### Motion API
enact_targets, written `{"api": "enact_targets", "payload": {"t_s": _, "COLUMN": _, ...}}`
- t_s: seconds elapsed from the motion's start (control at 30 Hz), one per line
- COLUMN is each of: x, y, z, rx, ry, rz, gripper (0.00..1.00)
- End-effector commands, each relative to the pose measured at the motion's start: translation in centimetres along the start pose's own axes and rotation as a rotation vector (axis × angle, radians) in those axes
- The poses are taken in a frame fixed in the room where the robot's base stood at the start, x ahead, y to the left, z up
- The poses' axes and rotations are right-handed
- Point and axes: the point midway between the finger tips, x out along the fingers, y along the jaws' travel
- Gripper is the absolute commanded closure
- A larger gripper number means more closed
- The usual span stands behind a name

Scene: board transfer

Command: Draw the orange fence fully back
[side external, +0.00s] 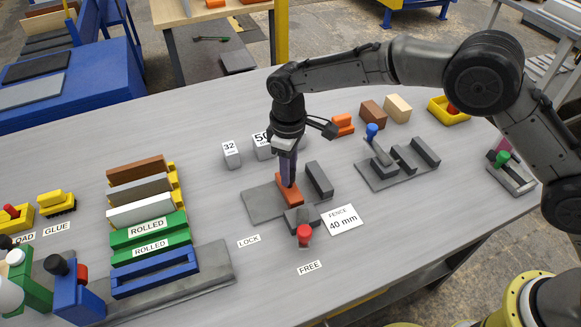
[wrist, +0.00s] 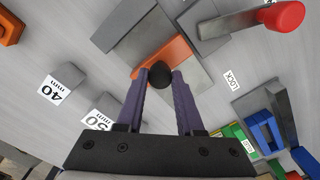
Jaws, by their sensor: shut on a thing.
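The orange fence (side external: 291,191) is a short upright bar on a grey base plate (side external: 262,206). A dark grey block (side external: 319,179) stands to its right in the side view. The fence (wrist: 164,54) also shows in the wrist view, beside a dark round knob (wrist: 160,76). My gripper (side external: 287,178) is at the fence, with its purple fingers (wrist: 160,80) closed on either side of that knob. A red-knobbed lever (side external: 304,235) at the plate's front points toward the FREE label (side external: 309,267), away from the LOCK label (side external: 248,241).
A FENCE 40 mm card (side external: 342,220) lies right of the lever. Numbered blocks (side external: 231,154) stand behind the plate. A second fixture with a blue knob (side external: 372,131) is to the right. A rack of coloured boards (side external: 150,238) is at left.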

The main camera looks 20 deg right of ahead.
Motion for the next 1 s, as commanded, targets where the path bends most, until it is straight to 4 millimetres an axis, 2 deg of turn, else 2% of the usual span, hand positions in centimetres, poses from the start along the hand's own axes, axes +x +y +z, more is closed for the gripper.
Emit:
{"api": "enact_targets", "payload": {"t_s": 0.2, "x": -0.2, "y": -2.0, "z": -2.2, "rx": -0.002, "ry": 0.007, "rz": 0.001, "gripper": 1.0}}
{"api": "enact_targets", "payload": {"t_s": 0.57, "x": -0.2, "y": -2.6, "z": -2.7, "rx": -0.002, "ry": 0.013, "rz": -0.001, "gripper": 1.0}}
{"api": "enact_targets", "payload": {"t_s": 0.6, "x": -0.2, "y": -2.6, "z": -2.7, "rx": -0.003, "ry": 0.013, "rz": -0.001, "gripper": 0.57}}
{"api": "enact_targets", "payload": {"t_s": 0.73, "x": -0.2, "y": -2.5, "z": -2.6, "rx": -0.002, "ry": 0.01, "rz": -0.001, "gripper": 0.34}}
{"api": "enact_targets", "payload": {"t_s": 1.0, "x": -0.1, "y": -2.4, "z": -2.4, "rx": -0.001, "ry": 0.005, "rz": 0.0, "gripper": 0.34}}
